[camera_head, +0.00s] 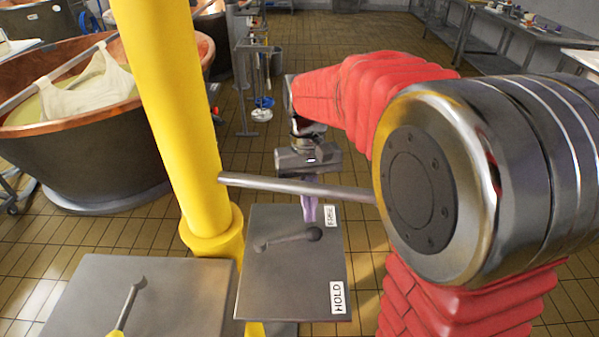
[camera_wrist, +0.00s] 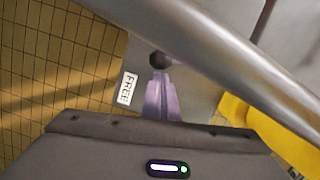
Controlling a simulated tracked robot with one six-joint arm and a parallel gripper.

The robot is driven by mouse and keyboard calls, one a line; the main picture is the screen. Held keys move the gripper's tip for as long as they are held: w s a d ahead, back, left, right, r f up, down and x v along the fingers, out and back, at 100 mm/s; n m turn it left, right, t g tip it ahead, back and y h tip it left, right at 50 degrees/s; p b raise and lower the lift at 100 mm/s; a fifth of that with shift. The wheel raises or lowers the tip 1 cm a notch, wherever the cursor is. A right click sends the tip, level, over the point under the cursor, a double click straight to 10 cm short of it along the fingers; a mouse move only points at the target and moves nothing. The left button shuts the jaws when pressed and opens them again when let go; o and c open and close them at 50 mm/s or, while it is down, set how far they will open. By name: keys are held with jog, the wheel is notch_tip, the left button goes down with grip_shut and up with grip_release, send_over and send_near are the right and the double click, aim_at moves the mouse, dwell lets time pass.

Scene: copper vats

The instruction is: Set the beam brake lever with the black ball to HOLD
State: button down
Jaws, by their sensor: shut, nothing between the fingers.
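The brake lever (camera_head: 288,239) lies over a grey panel (camera_head: 285,285) and ends in a black ball (camera_head: 314,233). The ball is on the FREE label (camera_head: 332,215) side, and the HOLD label (camera_head: 337,297) is at the panel's nearer right corner. My gripper (camera_head: 309,216) is shut, its purple fingers pointing down just beyond the ball. In the wrist view the ball (camera_wrist: 160,60) shows at the tips of the fingers (camera_wrist: 161,78), close to the FREE label (camera_wrist: 125,88). Whether they touch is unclear.
A steel bar (camera_head: 290,187) crosses above the panel from the yellow post (camera_head: 180,110) and passes close to my fingers. A second grey panel (camera_head: 160,305) with its own lever (camera_head: 128,304) is at left. A copper vat (camera_head: 85,150) stands behind the post.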

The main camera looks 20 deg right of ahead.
jog(key=w, duration=0.1)
jog(key=w+r, duration=0.1)
jog(key=w, duration=0.1)
jog(key=shift+w+d+r, duration=0.15)
jog(key=shift+w+r, duration=0.05)
jog(key=shift+r, duration=0.15)
jog(key=v, duration=0.9)
jog(key=shift+r, duration=0.3)
jog(key=shift+s, duration=0.1)
